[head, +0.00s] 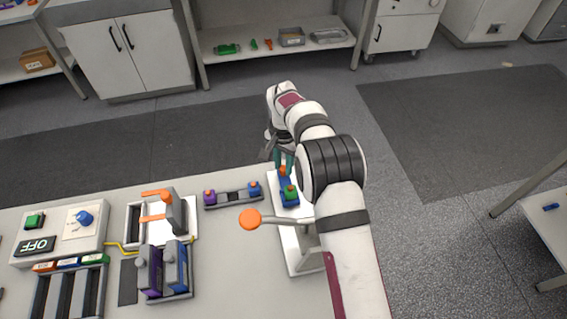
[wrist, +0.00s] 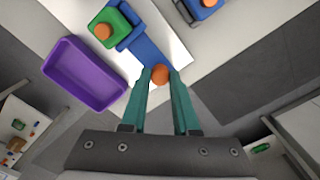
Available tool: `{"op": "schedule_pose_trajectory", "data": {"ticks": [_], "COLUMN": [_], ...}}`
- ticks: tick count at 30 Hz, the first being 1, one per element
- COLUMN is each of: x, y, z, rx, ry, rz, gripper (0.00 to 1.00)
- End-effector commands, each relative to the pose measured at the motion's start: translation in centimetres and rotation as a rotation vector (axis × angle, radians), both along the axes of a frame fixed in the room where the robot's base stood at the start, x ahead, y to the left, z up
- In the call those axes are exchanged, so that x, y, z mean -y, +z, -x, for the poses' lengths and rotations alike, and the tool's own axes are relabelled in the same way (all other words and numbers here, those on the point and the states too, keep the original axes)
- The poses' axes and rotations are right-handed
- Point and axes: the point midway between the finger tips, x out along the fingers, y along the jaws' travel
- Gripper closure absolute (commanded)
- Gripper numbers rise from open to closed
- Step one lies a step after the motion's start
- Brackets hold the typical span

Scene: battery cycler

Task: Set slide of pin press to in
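The pin press has a white base (head: 303,262) at the table's right end and a lever with an orange ball (head: 250,219). A blue slide (head: 283,184) with an orange knob (wrist: 160,74) lies at its far end, and it also shows in the wrist view (wrist: 147,47). A green block (wrist: 110,27) with its own orange knob (wrist: 102,31) sits next to the blue part. My gripper (head: 284,163) points down at the slide's far end. In the wrist view its teal fingertips (wrist: 160,72) are on either side of the slide's knob. Whether they press on it is unclear.
A purple tray (wrist: 85,78) shows in the wrist view. A dark rack with purple and blue pieces (head: 233,199) stands left of the press. A fixture with an orange clamp (head: 172,210) and a switch box (head: 62,232) stand farther left. The far table edge is close to my gripper.

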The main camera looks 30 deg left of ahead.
Motion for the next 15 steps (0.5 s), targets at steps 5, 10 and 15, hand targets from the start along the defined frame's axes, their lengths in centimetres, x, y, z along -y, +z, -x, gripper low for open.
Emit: {"op": "schedule_pose_trajectory", "data": {"ticks": [5,10,15], "x": [-0.01,-0.01,-0.01], "y": [0.03,0.04,0.05], "z": [-0.01,-0.01,-0.01], "rx": [0.0,0.0,0.0], "ry": [0.0,0.0,0.0], "rz": [0.0,0.0,0.0], "gripper": [1.0,1.0,1.0]}}
